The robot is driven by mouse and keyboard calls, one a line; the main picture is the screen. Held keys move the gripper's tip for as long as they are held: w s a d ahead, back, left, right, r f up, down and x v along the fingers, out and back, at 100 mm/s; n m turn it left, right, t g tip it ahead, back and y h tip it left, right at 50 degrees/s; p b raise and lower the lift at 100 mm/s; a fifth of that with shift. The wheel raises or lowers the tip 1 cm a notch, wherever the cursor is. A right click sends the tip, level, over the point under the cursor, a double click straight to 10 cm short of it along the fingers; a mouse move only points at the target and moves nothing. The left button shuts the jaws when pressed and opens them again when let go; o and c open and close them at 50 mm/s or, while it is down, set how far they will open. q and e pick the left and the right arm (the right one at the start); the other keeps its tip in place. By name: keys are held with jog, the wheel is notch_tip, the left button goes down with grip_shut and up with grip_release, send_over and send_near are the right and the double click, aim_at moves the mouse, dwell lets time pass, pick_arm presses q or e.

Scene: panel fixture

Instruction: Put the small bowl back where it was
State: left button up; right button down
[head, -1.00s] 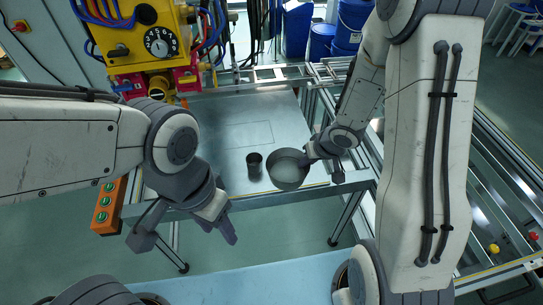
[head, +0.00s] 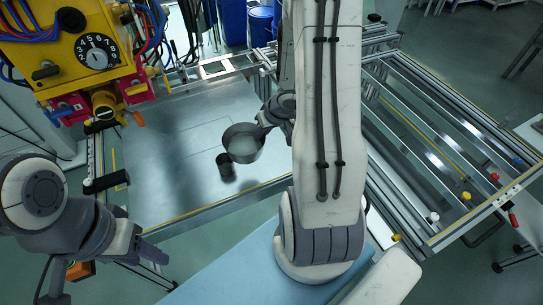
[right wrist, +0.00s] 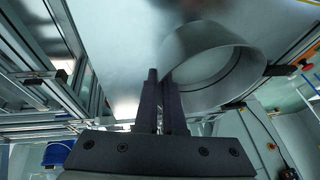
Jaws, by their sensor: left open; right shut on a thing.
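The small bowl, a grey metal bowl (head: 243,142) with a round open top, is over the front part of the metal table in the head view. My right gripper (head: 265,122) is shut on its wall at the right side. In the right wrist view the bowl (right wrist: 212,65) is beside and beyond the closed fingers (right wrist: 162,100), with its wall at the tips. I cannot tell whether its base touches the table. My left gripper (head: 105,268) is open and empty at the lower left, off the table's front edge.
The metal table (head: 145,165) is bare to the left. A yellow control box (head: 75,50) with cables hangs at the upper left. A framed rail structure (head: 420,130) lies right.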

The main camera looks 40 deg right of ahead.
jog(key=s+d+f+m+h+b, duration=0.15)
jog(key=s+d+m, duration=0.25)
jog(key=s+d, duration=0.85)
jog(key=w+f+b, duration=0.2)
jog(key=w, duration=0.2)
jog(key=w+a+f+b, duration=0.1)
jog(key=w+f+b, duration=0.1)
jog(key=w, duration=0.1)
jog(key=w+a+f+b, duration=0.1)
jog(key=w+f+b, duration=0.1)
jog(key=w, duration=0.2)
jog(key=shift+w, duration=0.3)
notch_tip(320, 180, down, 4)
jog(key=b, duration=0.4)
jog(key=shift+f, duration=0.1)
